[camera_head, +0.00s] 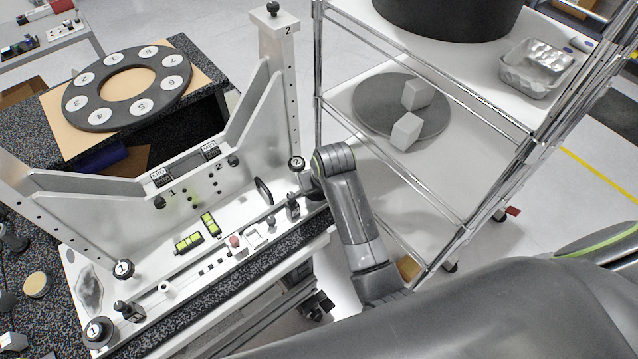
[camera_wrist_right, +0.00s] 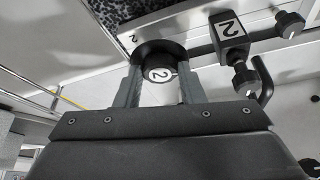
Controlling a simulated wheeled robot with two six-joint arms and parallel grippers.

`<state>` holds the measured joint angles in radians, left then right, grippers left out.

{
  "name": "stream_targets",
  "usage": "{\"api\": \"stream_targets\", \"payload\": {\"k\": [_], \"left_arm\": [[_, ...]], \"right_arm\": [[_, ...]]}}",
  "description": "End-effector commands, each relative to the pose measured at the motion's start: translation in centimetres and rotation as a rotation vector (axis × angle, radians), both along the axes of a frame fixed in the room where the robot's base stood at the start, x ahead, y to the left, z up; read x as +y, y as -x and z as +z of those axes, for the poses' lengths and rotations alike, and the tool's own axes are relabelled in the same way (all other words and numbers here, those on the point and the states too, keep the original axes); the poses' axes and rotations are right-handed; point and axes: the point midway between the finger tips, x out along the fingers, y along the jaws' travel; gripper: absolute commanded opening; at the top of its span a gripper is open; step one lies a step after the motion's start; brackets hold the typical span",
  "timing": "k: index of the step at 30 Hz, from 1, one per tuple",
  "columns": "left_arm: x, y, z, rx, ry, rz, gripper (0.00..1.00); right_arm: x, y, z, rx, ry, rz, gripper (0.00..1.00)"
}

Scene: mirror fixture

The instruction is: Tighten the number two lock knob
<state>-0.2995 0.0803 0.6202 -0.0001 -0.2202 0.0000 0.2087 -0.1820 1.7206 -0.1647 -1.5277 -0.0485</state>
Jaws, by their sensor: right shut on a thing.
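The number two lock knob (camera_wrist_right: 158,73) is a round black knob with a white face marked 2, seen in the right wrist view. My right gripper (camera_wrist_right: 158,90) has one finger on each side of it and is shut on it. In the head view my right gripper (camera_head: 309,186) is at the right front corner of the metal mirror fixture (camera_head: 215,232) and hides the held knob. Another round knob marked 2 (camera_head: 297,163) shows just behind it at the foot of the right post. My left gripper is out of view.
In the wrist view a black block marked 2 (camera_wrist_right: 229,30) with a small knob (camera_wrist_right: 245,78) stands close right of the right finger. A wire shelf rack (camera_head: 420,185) stands right of my right arm. A numbered ring (camera_head: 128,87) lies behind the fixture.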

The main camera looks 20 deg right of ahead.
Motion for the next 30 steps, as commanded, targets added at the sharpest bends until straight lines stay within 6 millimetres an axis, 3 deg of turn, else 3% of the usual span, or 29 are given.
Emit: {"api": "stream_targets", "payload": {"k": [16, 17, 21, 30], "left_arm": [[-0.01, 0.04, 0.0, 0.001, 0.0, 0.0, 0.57], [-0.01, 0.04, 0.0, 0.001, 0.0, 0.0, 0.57], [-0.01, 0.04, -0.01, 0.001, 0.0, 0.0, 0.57], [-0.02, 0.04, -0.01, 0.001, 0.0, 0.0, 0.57]], "right_arm": [[0.02, -0.04, 0.05, -0.001, 0.0, -0.025, 0.13], [0.02, -0.04, 0.05, -0.001, 0.0, -0.025, 0.38], [0.02, -0.04, 0.04, -0.001, -0.001, -0.025, 0.56], [0.05, -0.07, 0.11, 0.0, 0.0, -0.024, 0.57]]}}
